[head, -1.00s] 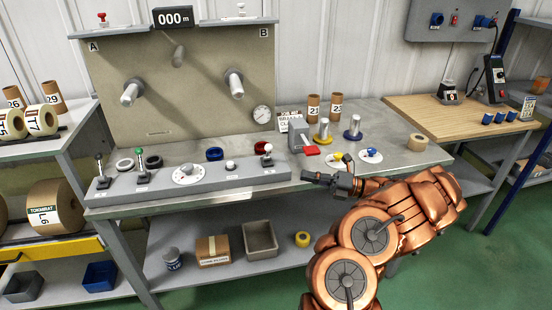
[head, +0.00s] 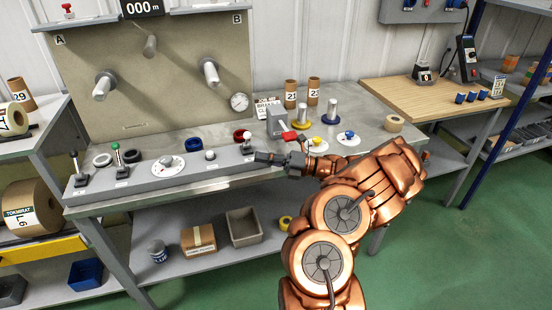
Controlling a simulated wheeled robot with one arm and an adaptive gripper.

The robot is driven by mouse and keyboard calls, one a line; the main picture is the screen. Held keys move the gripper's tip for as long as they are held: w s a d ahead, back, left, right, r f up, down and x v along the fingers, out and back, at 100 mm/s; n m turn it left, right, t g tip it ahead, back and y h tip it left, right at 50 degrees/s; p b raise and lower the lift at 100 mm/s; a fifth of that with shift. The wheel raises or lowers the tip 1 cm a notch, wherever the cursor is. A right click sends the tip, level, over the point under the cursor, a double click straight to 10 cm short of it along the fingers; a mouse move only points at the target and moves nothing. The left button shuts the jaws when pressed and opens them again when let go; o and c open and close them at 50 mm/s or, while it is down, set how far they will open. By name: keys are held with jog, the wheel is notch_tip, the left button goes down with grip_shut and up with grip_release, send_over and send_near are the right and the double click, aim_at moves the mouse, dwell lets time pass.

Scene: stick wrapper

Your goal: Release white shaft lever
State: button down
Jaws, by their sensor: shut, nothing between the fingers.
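A lever with a white knob (head: 247,135) stands at the right end of the long grey control panel (head: 120,182) on the bench. It leans slightly and has a dark base. My gripper (head: 257,157) is shut and empty, pointing left at the panel's right end. In the picture it is just below and right of the white-knobbed lever. I cannot tell whether it touches the panel. Levers with a black knob (head: 74,155) and a green knob (head: 115,147) stand at the panel's left end. A short white knob (head: 210,155) sits between the round dial (head: 168,166) and the white-knobbed lever.
Behind my gripper is a grey block (head: 276,122) with a red handle (head: 289,136). Red (head: 241,134) and blue (head: 193,144) rings lie behind the panel. Yellow-based (head: 302,124) and blue-based (head: 331,120) posts stand farther right. The bench front edge runs below my gripper.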

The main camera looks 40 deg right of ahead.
aim_at(247, 140)
jog(key=shift+w+d+r+p, duration=0.1)
jog(key=shift+w+r+p, duration=0.2)
jog(key=shift+w, duration=0.45)
jog(key=shift+w+d+r+p, duration=0.1)
jog(key=shift+w+r, duration=0.3)
jog(key=shift+w, duration=0.3)
jog(key=shift+w+d+r+p, duration=0.15)
jog(key=shift+w+r, duration=0.2)
jog(key=shift+w, duration=0.4)
jog(key=shift+a, duration=0.1)
jog(key=shift+r, duration=0.1)
